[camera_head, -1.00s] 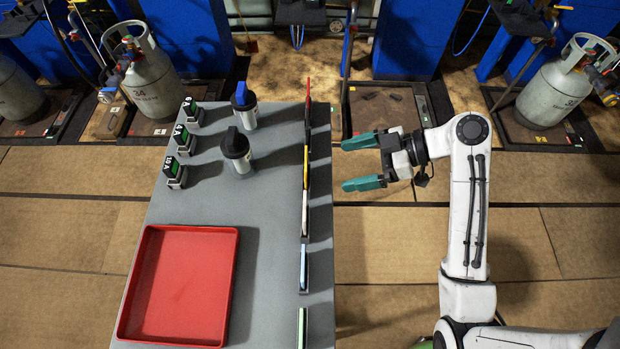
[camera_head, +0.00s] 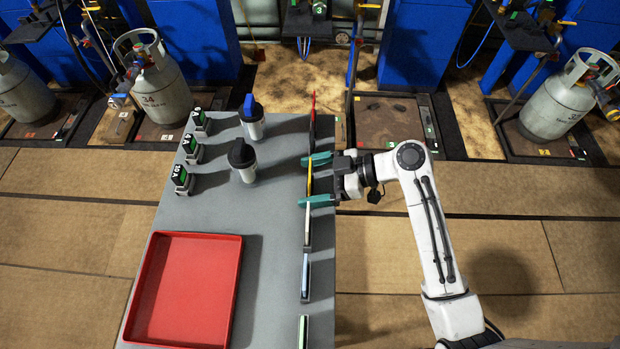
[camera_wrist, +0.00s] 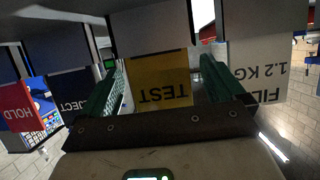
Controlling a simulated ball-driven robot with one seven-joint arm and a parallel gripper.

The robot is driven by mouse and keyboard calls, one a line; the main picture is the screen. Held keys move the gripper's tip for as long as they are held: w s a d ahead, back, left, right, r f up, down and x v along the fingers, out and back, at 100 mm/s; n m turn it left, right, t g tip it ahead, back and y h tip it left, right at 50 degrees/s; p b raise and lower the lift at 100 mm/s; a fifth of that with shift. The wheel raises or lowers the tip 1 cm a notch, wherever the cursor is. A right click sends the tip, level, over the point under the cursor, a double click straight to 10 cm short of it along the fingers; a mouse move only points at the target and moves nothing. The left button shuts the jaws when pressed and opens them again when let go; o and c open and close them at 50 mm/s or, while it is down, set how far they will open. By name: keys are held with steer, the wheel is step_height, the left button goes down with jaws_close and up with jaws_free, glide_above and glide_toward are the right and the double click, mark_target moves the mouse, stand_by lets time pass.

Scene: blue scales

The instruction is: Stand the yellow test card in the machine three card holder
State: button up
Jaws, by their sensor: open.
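The yellow test card (camera_head: 309,177) stands upright in a row of cards along the right edge of the grey table. In the wrist view the card (camera_wrist: 160,80) shows the word TEST upside down. My gripper (camera_head: 306,182) is open, its green fingers on either side of the yellow card. In the wrist view the card lies between the two fingers with gaps beside it. I cannot tell which thing is the machine three card holder.
The grey table (camera_head: 275,215) holds a red tray (camera_head: 190,290), two black- and blue-topped cylinders (camera_head: 243,160) and several small labelled blocks (camera_head: 182,180). A red card (camera_head: 313,103) and a white card (camera_head: 308,224) stand near the yellow one. Gas cylinders (camera_head: 160,85) stand behind.

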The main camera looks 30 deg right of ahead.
steer(key=shift+w+a+f, duration=0.15)
steer(key=shift+w+a, duration=0.05)
steer(key=shift+a, duration=0.1)
steer(key=shift+c, duration=0.2)
steer(key=c, duration=1.1)
